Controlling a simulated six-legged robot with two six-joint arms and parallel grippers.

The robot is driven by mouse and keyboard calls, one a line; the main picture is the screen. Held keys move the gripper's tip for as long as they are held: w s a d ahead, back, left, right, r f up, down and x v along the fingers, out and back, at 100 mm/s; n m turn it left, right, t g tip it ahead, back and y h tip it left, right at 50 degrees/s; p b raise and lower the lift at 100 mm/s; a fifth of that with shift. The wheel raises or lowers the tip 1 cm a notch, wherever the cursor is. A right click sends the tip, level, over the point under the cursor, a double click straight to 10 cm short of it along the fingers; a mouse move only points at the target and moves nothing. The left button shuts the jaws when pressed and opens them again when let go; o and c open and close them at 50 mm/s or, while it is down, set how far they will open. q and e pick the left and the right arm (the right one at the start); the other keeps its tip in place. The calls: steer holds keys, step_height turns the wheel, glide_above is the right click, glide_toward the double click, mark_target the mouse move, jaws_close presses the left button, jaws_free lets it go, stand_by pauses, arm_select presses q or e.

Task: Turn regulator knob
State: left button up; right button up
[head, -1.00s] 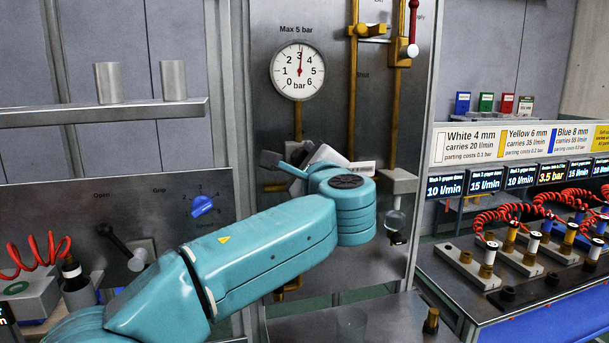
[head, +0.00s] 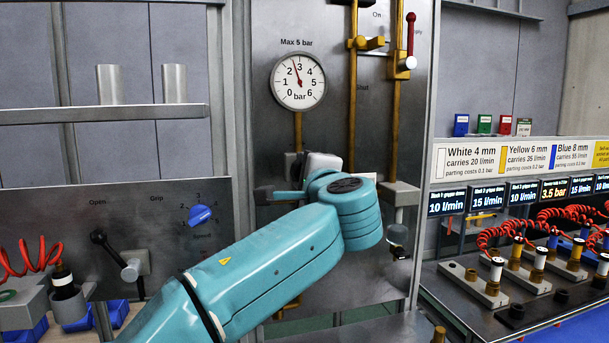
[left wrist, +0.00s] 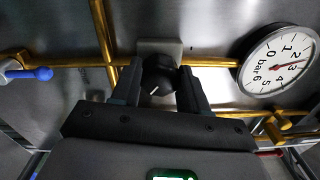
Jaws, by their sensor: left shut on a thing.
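The black regulator knob (left wrist: 158,76) with a white pointer mark sits on a grey block on the brass pipe in the left wrist view. My left gripper (left wrist: 161,88) is shut on it, one finger on each side. In the head view my teal left arm and wrist hide the knob. The round white pressure gauge (head: 298,81), labelled "Max 5 bar", hangs above the wrist, its red needle a little below 3. The gauge also shows at the right of the left wrist view (left wrist: 278,60). My right gripper is in neither view.
A red-handled valve (head: 411,62) is at the panel's upper right. A blue knob (head: 200,215) and a black lever (head: 115,255) are on the left panel. A shelf (head: 100,115) holds two metal cups. A bench with hoses and fittings (head: 497,275) stands at the right.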

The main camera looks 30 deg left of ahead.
arm_select(q)
steer(key=o, duration=1)
steer(key=shift+o, duration=0.2)
steer(key=b+v, duration=0.2)
steer(key=v, duration=1.4)
steer(key=shift+d, duration=0.15)
steer(key=shift+s, duration=0.15)
